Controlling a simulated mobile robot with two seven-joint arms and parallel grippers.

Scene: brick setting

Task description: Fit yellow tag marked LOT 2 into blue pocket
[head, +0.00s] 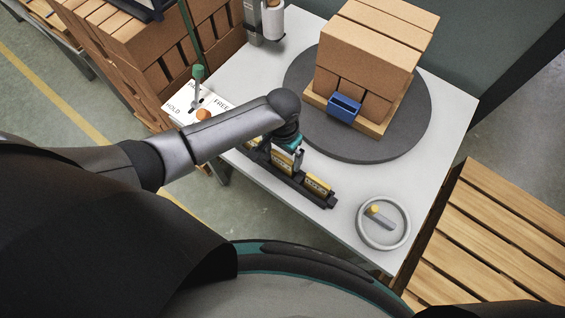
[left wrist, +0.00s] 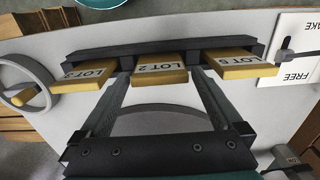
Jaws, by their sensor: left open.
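A dark rack (head: 327,202) on the white table holds three yellow tags in a row. The middle tag (left wrist: 158,66) reads LOT 2 in the left wrist view; the right one (left wrist: 240,64) seems to read LOT 5, and the left one (left wrist: 82,77) is hard to read. My left gripper (left wrist: 160,82) is open, its fingers on either side of the middle tag. In the head view the left gripper (head: 288,150) is over the rack and partly hides the tags. The blue pocket (head: 343,106) sits on the front of a brick stack. My right gripper is not in view.
The brick stack (head: 367,50) stands on a wooden base on a dark round turntable (head: 410,130). A grey handwheel (head: 384,223) is at the table's front right corner. A wooden pallet (head: 490,235) is at right.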

